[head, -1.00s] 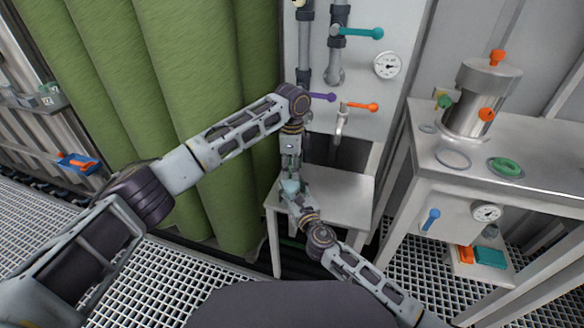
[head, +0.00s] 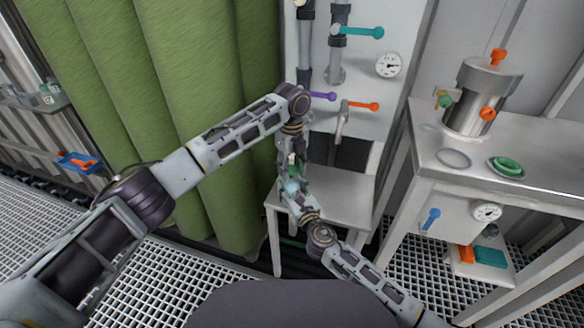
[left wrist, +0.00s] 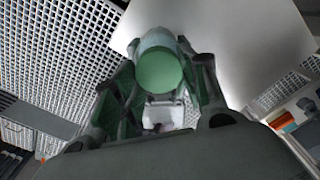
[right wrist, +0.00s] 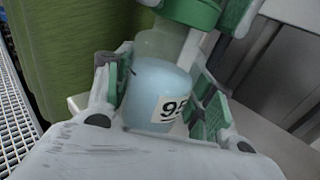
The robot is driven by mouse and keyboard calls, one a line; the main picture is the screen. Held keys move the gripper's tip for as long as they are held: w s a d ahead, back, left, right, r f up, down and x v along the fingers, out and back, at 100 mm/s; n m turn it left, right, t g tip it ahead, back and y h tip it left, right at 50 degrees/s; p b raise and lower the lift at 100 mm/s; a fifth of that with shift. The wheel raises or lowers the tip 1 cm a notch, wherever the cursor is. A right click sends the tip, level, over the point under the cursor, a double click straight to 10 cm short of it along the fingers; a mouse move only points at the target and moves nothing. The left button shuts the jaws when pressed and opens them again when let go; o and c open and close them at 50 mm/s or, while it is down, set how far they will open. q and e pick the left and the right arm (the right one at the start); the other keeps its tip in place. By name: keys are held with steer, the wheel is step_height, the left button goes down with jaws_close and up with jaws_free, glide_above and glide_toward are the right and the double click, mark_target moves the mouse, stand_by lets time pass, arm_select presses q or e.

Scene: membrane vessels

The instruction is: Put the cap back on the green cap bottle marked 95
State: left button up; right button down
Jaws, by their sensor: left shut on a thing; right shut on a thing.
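The bottle (right wrist: 152,85) is translucent with pale blue contents and a white label showing a 9 and part of another digit. My right gripper (right wrist: 165,100) is shut around its body and holds it upright or nearly so. The green cap (right wrist: 190,10) is at the bottle's mouth, between the fingers of my left gripper (left wrist: 158,75). The left wrist view shows the cap's round top (left wrist: 160,69) with the bottle below it. I cannot tell whether the cap is fully seated. In the head view my left gripper (head: 293,163) is directly above the bottle (head: 291,186).
A small grey table (head: 335,190) stands behind the grippers, its visible top bare. A wall panel with valve handles (head: 362,105) and a gauge rises close behind. A steel bench (head: 540,150) with a vessel (head: 480,95) is at the right. A green curtain-like surface (head: 200,90) is at the left.

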arm_select(q)
steer(key=m, duration=0.7)
steer(key=shift+a, duration=0.15)
steer(key=m, duration=0.6)
steer(key=shift+a, duration=0.15)
steer(key=o, duration=0.7)
steer(key=shift+r, duration=2.25)
steer(key=shift+c, duration=0.4)
